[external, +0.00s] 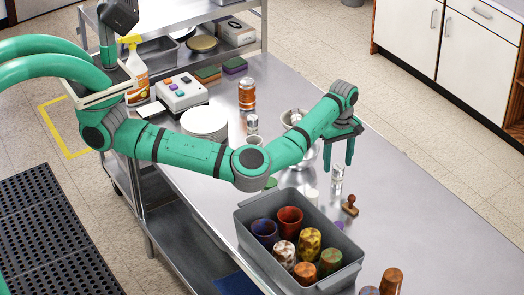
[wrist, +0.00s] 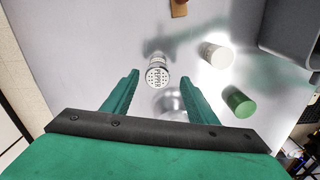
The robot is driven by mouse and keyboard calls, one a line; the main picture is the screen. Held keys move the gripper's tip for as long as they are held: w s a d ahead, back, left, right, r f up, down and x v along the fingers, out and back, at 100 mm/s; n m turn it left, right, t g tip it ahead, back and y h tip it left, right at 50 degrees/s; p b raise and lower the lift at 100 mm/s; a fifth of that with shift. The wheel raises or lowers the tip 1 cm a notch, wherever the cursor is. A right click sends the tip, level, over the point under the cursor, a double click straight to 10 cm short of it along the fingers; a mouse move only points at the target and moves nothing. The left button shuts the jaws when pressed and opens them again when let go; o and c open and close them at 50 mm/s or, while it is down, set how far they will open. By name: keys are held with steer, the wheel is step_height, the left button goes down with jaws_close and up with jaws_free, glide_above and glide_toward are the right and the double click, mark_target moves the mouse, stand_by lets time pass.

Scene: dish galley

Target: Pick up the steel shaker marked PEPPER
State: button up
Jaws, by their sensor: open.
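A steel shaker (wrist: 157,72) with a round, perforated top stands upright between my fingertips in the wrist view. Its top carries dark marks that look like lettering, but they are too small to read surely. In the external view this shaker (external: 337,176) stands on the steel table, just below my gripper (external: 338,165). My gripper is open and points down, with a finger on either side of the shaker in the wrist view (wrist: 161,76). I cannot tell whether the fingers touch it. A similar small steel shaker (external: 252,124) stands farther back.
A grey bin (external: 345,272) of patterned cups stands in front. A wooden stamp (external: 350,205), a white cylinder (external: 312,196) and a green one (external: 271,183) are close to the shaker. A metal bowl (external: 294,117) is behind my forearm. The table's right side is clear.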

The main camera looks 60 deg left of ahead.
mark_target(337, 176)
steer(key=shift+d+f, duration=0.15)
steer(key=shift+f, duration=0.6)
steer(key=shift+w+f, duration=0.15)
steer(key=shift+f, duration=1.2)
steer(key=shift+w+f, duration=0.1)
steer(key=shift+f, duration=1.25)
steer(key=c, duration=1.2)
